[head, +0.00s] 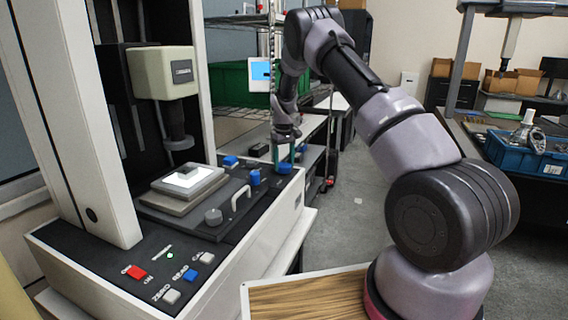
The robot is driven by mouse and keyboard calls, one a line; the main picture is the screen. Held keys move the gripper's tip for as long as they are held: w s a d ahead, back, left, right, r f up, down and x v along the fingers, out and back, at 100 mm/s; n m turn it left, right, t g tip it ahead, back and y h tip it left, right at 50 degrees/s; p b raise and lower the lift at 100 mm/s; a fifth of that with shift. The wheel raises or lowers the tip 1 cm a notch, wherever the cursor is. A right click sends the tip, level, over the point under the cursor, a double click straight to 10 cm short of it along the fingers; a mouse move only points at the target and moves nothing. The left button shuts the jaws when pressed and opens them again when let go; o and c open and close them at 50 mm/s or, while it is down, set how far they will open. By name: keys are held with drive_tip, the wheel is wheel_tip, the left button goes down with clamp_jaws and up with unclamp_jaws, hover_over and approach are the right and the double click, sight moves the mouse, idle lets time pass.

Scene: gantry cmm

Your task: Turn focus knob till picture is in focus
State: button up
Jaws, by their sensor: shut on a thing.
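The machine (190,262) has a dark deck with blue knobs along its back right edge. My gripper (284,157) points down at the rearmost right corner and is shut on the blue knob (284,169) there. I take this as the focus knob, but no label on it is readable. A second blue knob (255,178) stands just left of it, apart from my gripper. A small screen (260,74) behind the machine shows a pale blue and white picture. Its detail is too small to judge sharpness. A lit white square (188,178) lies on the stage under the optical head (163,73).
A red button (134,272), a blue button (190,274) and a small green light (170,255) are on the front panel. A grey knob (213,216) and a curved handle (240,200) stand on the deck. A blue crate (516,156) is at right.

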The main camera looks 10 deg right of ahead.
sight(284, 164)
drive_tip(key=m, duration=0.6)
drive_tip(key=shift+m, duration=0.3)
idle(0.5)
drive_tip(key=o, duration=1.3)
drive_tip(key=shift+r, duration=0.1)
wheel_tip(284, 164, up, 11)
drive_tip(key=shift+f, duration=0.15)
